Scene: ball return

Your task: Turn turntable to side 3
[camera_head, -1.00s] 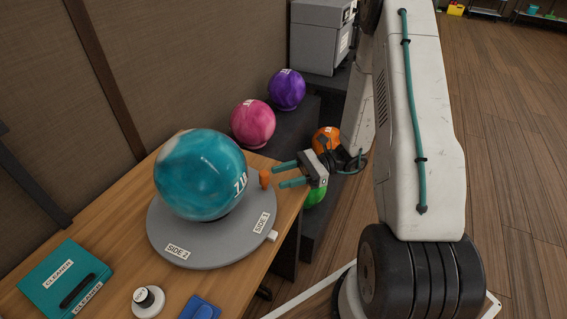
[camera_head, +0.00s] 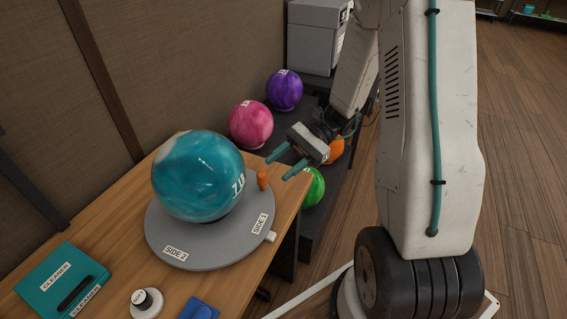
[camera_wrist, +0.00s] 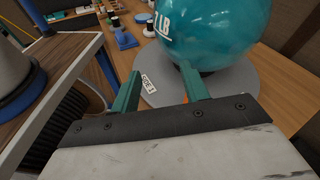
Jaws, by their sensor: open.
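A grey round turntable (camera_head: 185,250) sits on the wooden table and bears a teal bowling ball (camera_head: 195,170). Its "SIDE 2" label (camera_head: 175,252) faces the front and its "SIDE 1" label (camera_head: 259,224) faces right. I see no side 3 label. An orange peg (camera_head: 262,180) stands at the turntable's right rim. My gripper (camera_head: 281,163) is open, with two teal fingers, just above and right of the peg. In the wrist view my gripper (camera_wrist: 160,90) points at the turntable (camera_wrist: 230,82); the peg is mostly hidden behind the right finger.
A teal cleaner box (camera_head: 60,282), a white round knob (camera_head: 146,302) and a blue item (camera_head: 199,309) lie at the table's front. Pink (camera_head: 251,124), purple (camera_head: 284,90), orange and green (camera_head: 313,187) balls rest on a dark rack behind and right of the table.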

